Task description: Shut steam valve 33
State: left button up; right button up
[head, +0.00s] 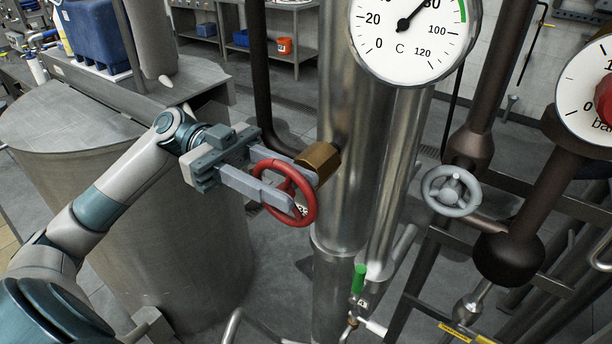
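A red handwheel (311,215) on a brass valve body (320,160) sits on the front of the tall steel pipe. My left gripper (303,193) is at this wheel, with its two fingers spread apart. The upper finger passes by the upper part of the wheel, and the lower finger crosses its lower left part in front of the rim. I cannot tell whether the fingers touch the rim. A small tag shows partly behind the lower finger, and its number is not readable. My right gripper is not in view.
A grey handwheel (429,190) is on a dark pipe to the right. A green-handled small valve (358,279) is below. A temperature dial (408,45) and a pressure dial (581,105) are above. A large steel vessel (160,240) stands left, behind my arm.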

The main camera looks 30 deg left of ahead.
aim_at(304, 194)
pick_arm(q)
jog(key=shift+s+d+p, duration=0.15)
jog(key=shift+d+p, duration=0.5)
jog(key=shift+d, duration=1.1)
grip_shut()
